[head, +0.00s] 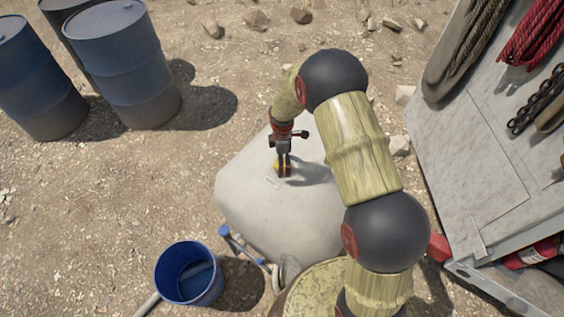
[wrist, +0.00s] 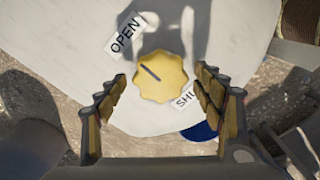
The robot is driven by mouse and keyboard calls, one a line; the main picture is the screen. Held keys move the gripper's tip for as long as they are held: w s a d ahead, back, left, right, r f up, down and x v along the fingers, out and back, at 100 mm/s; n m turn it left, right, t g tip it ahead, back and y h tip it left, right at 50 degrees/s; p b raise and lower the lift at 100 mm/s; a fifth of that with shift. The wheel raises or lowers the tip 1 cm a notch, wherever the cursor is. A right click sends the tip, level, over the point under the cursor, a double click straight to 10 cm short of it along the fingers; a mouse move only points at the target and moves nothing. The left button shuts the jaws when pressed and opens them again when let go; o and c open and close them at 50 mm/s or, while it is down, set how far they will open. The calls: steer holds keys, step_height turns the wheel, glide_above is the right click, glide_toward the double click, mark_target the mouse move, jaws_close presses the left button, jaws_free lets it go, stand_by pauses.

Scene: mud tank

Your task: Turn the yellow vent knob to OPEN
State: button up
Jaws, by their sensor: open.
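The yellow vent knob (wrist: 162,77) has a scalloped edge and sits on a pale tank top (head: 245,200). Its dark pointer line slants to the upper left in the wrist view, on the side of the OPEN label (wrist: 125,36). The SHUT label (wrist: 186,98) lies at the knob's lower right, partly hidden by a finger. My gripper (wrist: 163,74) is open, with one fingertip on each side of the knob and a visible gap at both sides. In the head view my gripper (head: 284,168) points down over the knob (head: 279,166), which it mostly hides.
A blue bucket (head: 190,274) stands on the gravel at the tank's lower left. Blue drums (head: 135,65) stand at the upper left. A grey panel (head: 470,150) with ropes and chain stands close on the right. Open gravel lies behind the tank.

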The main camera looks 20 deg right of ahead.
steer(key=shift+r, duration=0.1)
step_height(320, 180, up, 12)
stand_by(0.5)
stand_by(0.5)
